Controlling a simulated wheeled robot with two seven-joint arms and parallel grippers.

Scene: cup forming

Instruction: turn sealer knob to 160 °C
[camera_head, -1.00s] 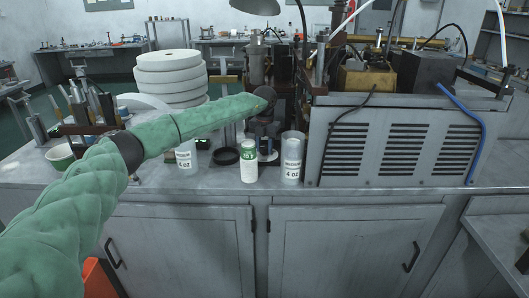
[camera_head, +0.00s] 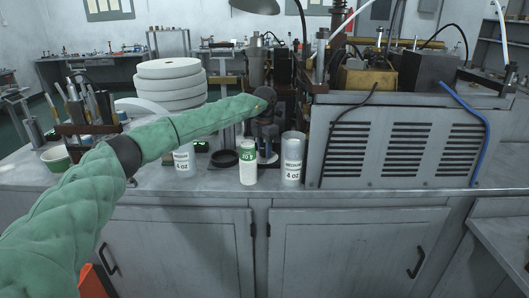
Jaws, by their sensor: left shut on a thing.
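My left arm, in a green quilted sleeve, reaches in from the left across the bench to the front of the dark cup-forming machine (camera_head: 283,68). My left gripper (camera_head: 266,136) is dark and points away from me at the machine, behind the small bottle and the cups. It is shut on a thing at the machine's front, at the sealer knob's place. The knob, its dial and any temperature marking are hidden behind the gripper and wrist. My right gripper is not in view.
White rolls (camera_head: 170,82) are stacked at left; a vented grey housing (camera_head: 400,148) stands at right.

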